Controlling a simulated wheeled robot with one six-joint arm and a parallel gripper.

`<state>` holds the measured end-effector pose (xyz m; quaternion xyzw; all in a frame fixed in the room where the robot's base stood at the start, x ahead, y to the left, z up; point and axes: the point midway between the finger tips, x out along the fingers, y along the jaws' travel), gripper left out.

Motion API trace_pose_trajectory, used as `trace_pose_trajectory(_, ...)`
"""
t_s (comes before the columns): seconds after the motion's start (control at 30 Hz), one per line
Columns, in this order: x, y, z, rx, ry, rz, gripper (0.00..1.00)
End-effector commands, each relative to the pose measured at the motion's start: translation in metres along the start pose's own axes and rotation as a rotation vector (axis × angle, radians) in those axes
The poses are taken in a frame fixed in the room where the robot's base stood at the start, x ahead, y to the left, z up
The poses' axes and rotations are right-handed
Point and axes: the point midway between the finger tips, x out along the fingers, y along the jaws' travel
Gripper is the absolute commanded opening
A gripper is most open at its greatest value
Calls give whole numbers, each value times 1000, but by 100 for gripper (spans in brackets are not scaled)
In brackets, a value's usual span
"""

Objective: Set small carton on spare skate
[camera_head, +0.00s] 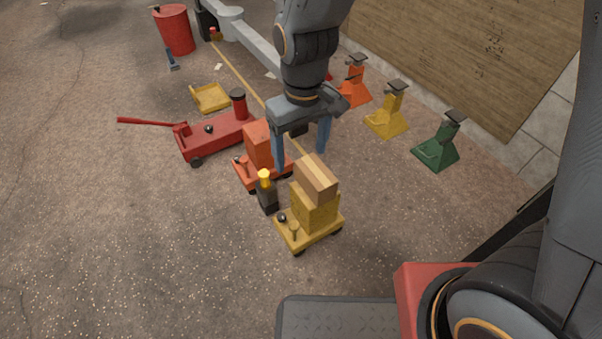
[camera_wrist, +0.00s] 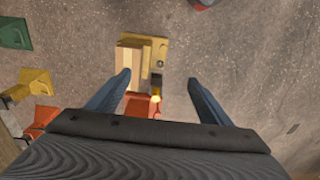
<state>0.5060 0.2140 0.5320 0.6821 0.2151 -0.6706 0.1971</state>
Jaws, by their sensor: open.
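A small tan carton (camera_head: 315,180) with a paler stripe sits on a yellow block (camera_head: 315,211) on a low yellow skate (camera_head: 309,239). It also shows in the wrist view (camera_wrist: 128,67). An orange-red skate (camera_head: 245,178) beyond it bears an upright orange block (camera_head: 257,146); the block also shows in the wrist view (camera_wrist: 139,106), partly hidden by my gripper. Which skate is the spare one I cannot tell. My gripper (camera_head: 301,160) is open and empty, fingers pointing down, behind the carton in the head view and apart from it.
A dark bottle with a yellow cap (camera_head: 266,190) stands between the skates. A red trolley jack (camera_head: 215,136) lies left, with a yellow tray (camera_head: 211,97) behind it. Orange, yellow (camera_head: 387,118) and green (camera_head: 437,150) stands line the right. The left foreground floor is clear.

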Motion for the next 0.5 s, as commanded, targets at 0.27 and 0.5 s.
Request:
trace_pose_trajectory(0.27, -64, -59, 75, -6, 19, -29, 73)
trace_pose_trajectory(0.5, -79, -74, 109, -5, 19, -42, 73)
